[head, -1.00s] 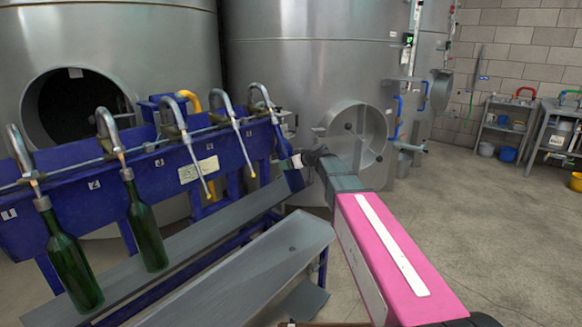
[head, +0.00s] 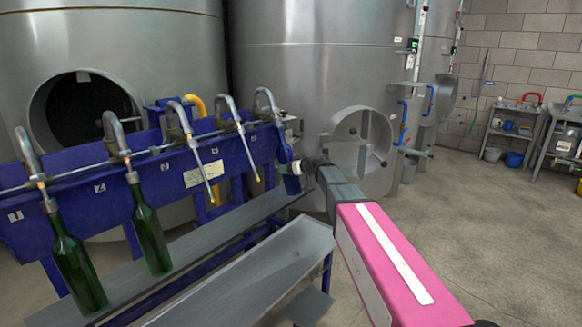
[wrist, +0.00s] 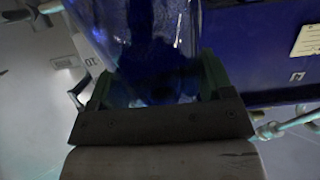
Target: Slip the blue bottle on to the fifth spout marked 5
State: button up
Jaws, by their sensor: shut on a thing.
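My gripper (head: 297,167) is at the right end of the blue filling rack (head: 62,222). In the wrist view its green fingers (wrist: 155,85) are shut on the translucent blue bottle (wrist: 150,45). In the head view the bottle (head: 291,184) is small and partly hidden by my gripper, with its neck up toward the fifth spout (head: 265,96). The lower end of that spout's tube is lost against the bottle. I cannot tell whether it is inside the neck or beside it. The mark 5 is not readable.
Two green bottles, the first (head: 75,262) and the second (head: 149,232), hang on spouts 1 and 2. The third (head: 180,118) and fourth (head: 232,112) spouts are bare. A grey bench shelf (head: 250,270) runs below. Large steel tanks (head: 310,60) stand close behind.

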jog(key=shift+w+a+f+t+y, duration=0.25)
jog(key=shift+w+a+f+y, duration=0.1)
jog(key=shift+w+a+f, duration=0.25)
jog(key=shift+w+a+f+t+y, duration=0.3)
jog(key=shift+w+a+y, duration=0.1)
jog(key=shift+a, duration=0.25)
jog(key=shift+s+d+f, duration=0.1)
jog(key=shift+f, duration=0.85)
dwell(0.9)
jog(key=o, duration=1.2)
jog(key=shift+f, duration=0.1)
jog(key=shift+d, duration=0.1)
